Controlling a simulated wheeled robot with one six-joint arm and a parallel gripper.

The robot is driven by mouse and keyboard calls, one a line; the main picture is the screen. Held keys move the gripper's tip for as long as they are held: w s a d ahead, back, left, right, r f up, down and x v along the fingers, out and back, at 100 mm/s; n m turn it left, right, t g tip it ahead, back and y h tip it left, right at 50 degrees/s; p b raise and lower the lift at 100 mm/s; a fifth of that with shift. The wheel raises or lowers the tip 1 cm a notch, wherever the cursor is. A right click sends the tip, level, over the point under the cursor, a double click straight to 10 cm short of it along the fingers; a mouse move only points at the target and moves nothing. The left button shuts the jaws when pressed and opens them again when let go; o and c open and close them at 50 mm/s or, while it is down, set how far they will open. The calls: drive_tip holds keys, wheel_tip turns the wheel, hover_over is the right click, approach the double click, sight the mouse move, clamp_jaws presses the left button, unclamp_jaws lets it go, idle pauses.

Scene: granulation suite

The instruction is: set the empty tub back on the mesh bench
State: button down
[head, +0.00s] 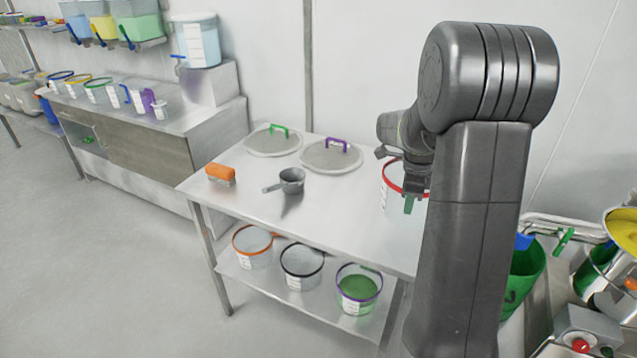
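A clear tub with a red rim (386,188) is at the right part of the steel bench (240,200), partly hidden behind my arm. The bench carries two round mesh discs, one with a green handle (272,141) and one with a purple handle (331,157). My gripper (411,198) is at the tub's rim, pointing down, with a green-tipped finger showing in front of the tub's wall. My arm hides the rest of the gripper, so its grip on the rim cannot be told. Whether the tub rests on the bench is also unclear.
An orange-topped brush (221,174) and a grey scoop (290,181) lie on the bench. The lower shelf holds tubs with orange (253,246), black (302,266) and purple (358,288) rims. A green bin (524,272) and machinery stand at right. The bench's front middle is clear.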

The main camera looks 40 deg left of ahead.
drive_tip(key=s+a+r+m+b, duration=0.2)
drive_tip(key=s+a+m, duration=0.35)
drive_tip(key=a, duration=0.25)
drive_tip(key=f, duration=0.9)
drive_tip(key=shift+s+d+f, duration=0.1)
drive_tip(key=shift+s+f, duration=0.1)
drive_tip(key=shift+f, duration=0.15)
drive_tip(key=shift+f, duration=0.15)
drive_tip(key=c, duration=1.7)
unclamp_jaws()
drive_tip(key=r, duration=1.2)
drive_tip(key=shift+s+r, duration=0.15)
drive_tip(key=shift+s, duration=0.15)
